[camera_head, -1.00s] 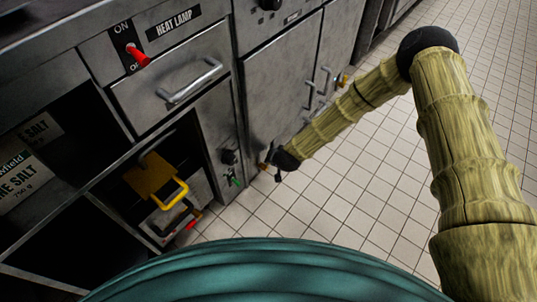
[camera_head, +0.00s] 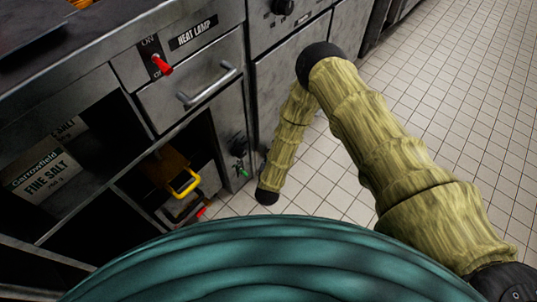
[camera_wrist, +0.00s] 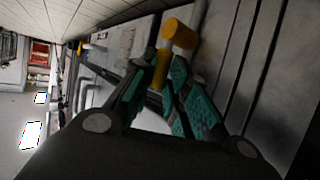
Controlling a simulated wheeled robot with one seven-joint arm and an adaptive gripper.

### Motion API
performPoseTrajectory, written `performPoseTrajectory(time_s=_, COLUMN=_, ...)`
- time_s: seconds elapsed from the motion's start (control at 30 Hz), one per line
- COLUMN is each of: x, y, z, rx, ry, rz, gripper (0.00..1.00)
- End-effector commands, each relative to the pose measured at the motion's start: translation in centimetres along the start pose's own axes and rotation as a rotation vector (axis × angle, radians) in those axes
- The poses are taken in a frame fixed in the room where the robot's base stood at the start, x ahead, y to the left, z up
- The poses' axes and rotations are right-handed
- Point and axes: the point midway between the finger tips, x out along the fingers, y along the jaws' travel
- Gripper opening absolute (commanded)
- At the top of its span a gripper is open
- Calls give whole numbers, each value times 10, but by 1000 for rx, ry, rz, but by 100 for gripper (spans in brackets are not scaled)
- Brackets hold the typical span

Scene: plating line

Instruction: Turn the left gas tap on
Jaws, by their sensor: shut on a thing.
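A gas tap with a yellow-orange handle (camera_wrist: 178,36) shows in the wrist view, in front of a grey metal cabinet face. My gripper (camera_wrist: 163,82) is shut on this handle, with its teal-padded fingers on either side of the stem. The thick end of the handle sticks out beyond the fingers. In the head view the black end of my arm is low beside the cabinet at the floor. My fingers and the tap are hidden there.
A red heat lamp switch (camera_head: 161,65) and a drawer handle (camera_head: 207,86) are at the upper left. A yellow-handled thing (camera_head: 184,182) sits on a low shelf, near boxes of fine salt (camera_head: 42,175). Tiled floor (camera_head: 450,110) is clear to the right.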

Motion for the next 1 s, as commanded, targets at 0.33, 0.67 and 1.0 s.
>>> performPoseTrajectory(time_s=0.33, x=-2, y=1, z=2, rx=-22, ry=43, rz=14, gripper=0)
performPoseTrajectory(time_s=0.67, x=-1, y=1, z=2, rx=-22, ry=44, rz=14, gripper=18)
performPoseTrajectory(time_s=1.0, x=-1, y=6, z=2, rx=-22, ry=44, rz=21, gripper=38)
